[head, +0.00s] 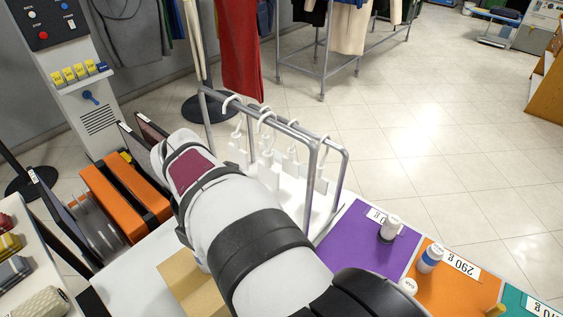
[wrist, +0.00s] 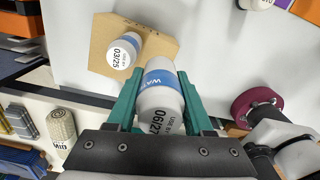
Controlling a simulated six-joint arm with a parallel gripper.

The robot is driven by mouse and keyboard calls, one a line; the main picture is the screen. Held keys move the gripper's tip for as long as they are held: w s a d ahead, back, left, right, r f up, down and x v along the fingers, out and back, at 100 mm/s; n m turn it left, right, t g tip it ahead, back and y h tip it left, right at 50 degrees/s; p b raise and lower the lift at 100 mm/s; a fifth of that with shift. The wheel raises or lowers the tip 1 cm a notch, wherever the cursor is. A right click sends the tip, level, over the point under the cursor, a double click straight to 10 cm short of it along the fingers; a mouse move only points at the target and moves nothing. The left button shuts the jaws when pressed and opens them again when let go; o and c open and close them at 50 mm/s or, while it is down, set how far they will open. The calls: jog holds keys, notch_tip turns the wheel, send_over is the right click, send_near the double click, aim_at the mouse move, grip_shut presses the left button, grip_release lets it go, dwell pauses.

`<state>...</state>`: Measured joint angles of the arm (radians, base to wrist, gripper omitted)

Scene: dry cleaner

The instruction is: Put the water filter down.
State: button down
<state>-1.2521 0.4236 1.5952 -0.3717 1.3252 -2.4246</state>
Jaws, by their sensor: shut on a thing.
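The water filter (wrist: 160,98) is a white cylinder with a blue band, part of the lettering "WAT" and the mark "06/27". My gripper (wrist: 158,76) has its two green fingers shut on it, one on each side. In the wrist view its far end overlaps the near edge of a tan board (wrist: 98,50); I cannot tell its height above the surface. A second white cylinder (wrist: 122,52), marked "03/25", stands on this board. In the head view my arm hides the gripper and the held filter; part of the tan board (head: 186,283) shows.
Purple (head: 357,245) and orange (head: 447,290) mats with weight labels lie at the right, with white cylinders on them. A metal rack (head: 314,170) with white hangers stands behind. White surface beside the board is bare.

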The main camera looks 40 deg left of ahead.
send_over(186, 289)
notch_tip(186, 289, down, 5)
jog(key=shift+f, duration=0.1)
notch_tip(186, 289, down, 4)
jog(key=shift+f, duration=0.15)
jog(key=shift+c, duration=1.4)
grip_release()
